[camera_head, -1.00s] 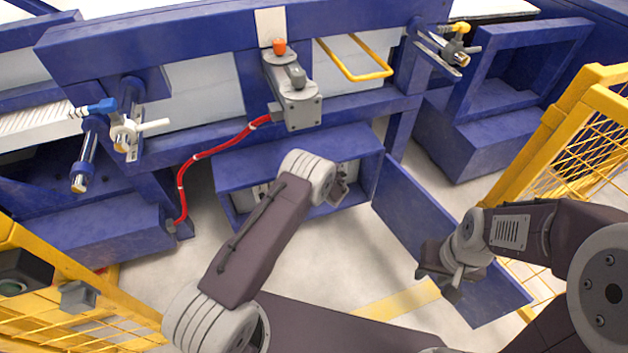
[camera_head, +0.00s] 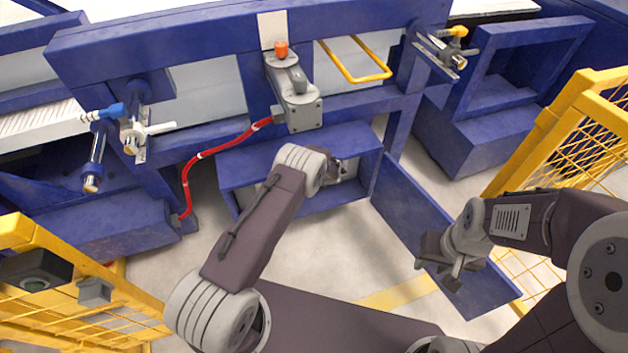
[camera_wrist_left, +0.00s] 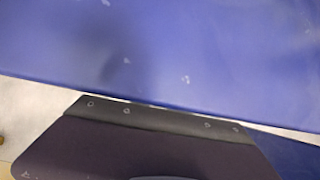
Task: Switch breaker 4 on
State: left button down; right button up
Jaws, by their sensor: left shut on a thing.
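An open blue cabinet (camera_head: 240,164) stands under the blue frame in the head view, its door (camera_head: 420,225) swung out to the right. Breaker 4 cannot be picked out. My left gripper (camera_head: 338,171) reaches into the cabinet's opening, half hidden behind my own wrist. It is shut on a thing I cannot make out. The left wrist view shows a blue surface (camera_wrist_left: 170,50) close above a dark part of my gripper; no breaker shows there. My right gripper (camera_head: 452,270) hangs in front of the open door, away from the cabinet opening. Whether its jaws are open is unclear.
A red hose (camera_head: 187,182) runs from a grey unit (camera_head: 298,105) down left of the cabinet. Yellow mesh fences (camera_head: 590,150) stand right and lower left. A yellow handle (camera_head: 350,72) and clamps are on the frame above. Floor before the cabinet is clear.

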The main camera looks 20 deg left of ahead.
pick_arm(q)
jog(key=c, duration=1.3)
grip_release()
jog(key=p+v, duration=0.4)
jog(key=v, duration=0.5)
jog(key=shift+s, duration=0.1)
